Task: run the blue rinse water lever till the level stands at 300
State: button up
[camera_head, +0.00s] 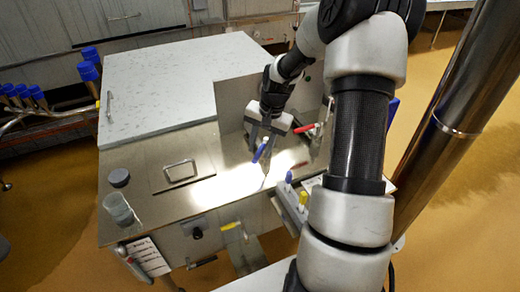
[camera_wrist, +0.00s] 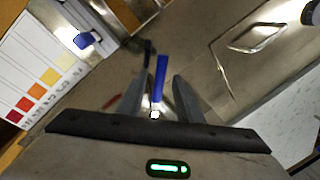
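The blue lever (camera_head: 260,150) stands out from the steel counter in front of the upright steel panel. My gripper (camera_head: 266,140) is just above it. In the wrist view the blue lever (camera_wrist: 161,72) lies between my two fingers (camera_wrist: 158,88), with gaps showing on both sides; the fingers are open and I see no grip on it. A clear beaker (camera_head: 118,208) stands at the counter's front left corner. Its marks and water level are too small to read.
A red lever (camera_head: 304,129) sits close to the right of my gripper. A steel handle (camera_head: 180,171) rises from the counter lid. A dark round puck (camera_head: 119,177) is behind the beaker. A grey holder (camera_head: 290,205) with blue and yellow-topped items stands at the right edge.

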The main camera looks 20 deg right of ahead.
jog(key=shift+f, duration=0.4)
jog(key=shift+c, duration=0.4)
grip_shut()
jog(key=shift+w+a, duration=0.1)
jog(key=shift+w, duration=0.05)
jog(key=shift+w+a+r+m+t+h+b, duration=0.1)
jog(key=shift+w+a+m+h, duration=0.25)
jog(key=shift+w+m, duration=0.85)
jog(key=shift+w+a+f+m+t+h+b, duration=0.15)
jog(key=shift+w+a+m, duration=0.3)
jog(key=shift+m, duration=1.35)
jog(key=shift+w+a+r+m+t+h+b, duration=0.15)
jog(key=shift+w+a+m+h, duration=0.2)
jog(key=shift+w+m, duration=0.85)
jog(key=shift+s+m, duration=0.35)
jog(key=shift+m, duration=0.05)
